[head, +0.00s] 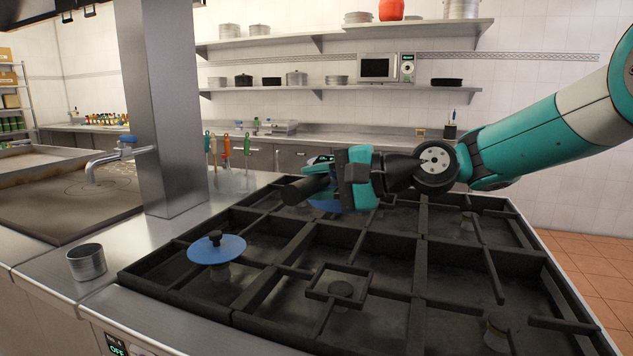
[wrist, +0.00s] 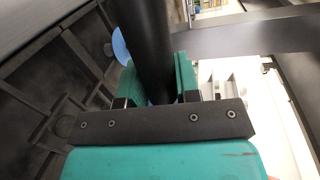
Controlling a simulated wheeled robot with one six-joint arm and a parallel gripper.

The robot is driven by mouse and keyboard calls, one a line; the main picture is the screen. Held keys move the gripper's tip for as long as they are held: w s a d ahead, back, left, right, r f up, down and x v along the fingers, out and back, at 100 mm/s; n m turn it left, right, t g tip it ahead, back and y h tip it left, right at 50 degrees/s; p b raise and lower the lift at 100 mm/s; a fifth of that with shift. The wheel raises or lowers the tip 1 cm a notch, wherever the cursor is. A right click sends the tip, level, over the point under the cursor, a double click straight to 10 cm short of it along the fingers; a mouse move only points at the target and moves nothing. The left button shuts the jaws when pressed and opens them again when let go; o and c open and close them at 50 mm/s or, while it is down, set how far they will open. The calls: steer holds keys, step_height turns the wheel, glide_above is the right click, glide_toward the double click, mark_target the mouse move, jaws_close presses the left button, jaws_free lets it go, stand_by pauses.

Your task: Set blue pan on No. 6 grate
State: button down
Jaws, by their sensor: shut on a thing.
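My gripper (head: 338,182) is shut on a thick black handle (head: 305,190), held above the back-middle part of the grill. In the wrist view the handle (wrist: 148,45) runs between the two teal fingers. A blue piece, seemingly the blue pan (head: 325,206), shows just below the handle; most of it is hidden by the gripper. A blue disc with a black knob, like a lid (head: 216,249), rests on the front-left grate. The dark slatted grill (head: 365,240) has several grates with burners below; no grate numbers are readable, so I cannot tell which is No. 6.
A small metal cup (head: 86,262) stands on the counter left of the grill. A steel pillar (head: 163,110) rises at the back left. Utensils with coloured handles (head: 226,148) stand behind the grill. The middle and right grates look clear.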

mark_target(317, 159)
steer(key=shift+r+p, duration=1.55)
steer(key=shift+r, duration=0.45)
steer(key=shift+f, duration=0.1)
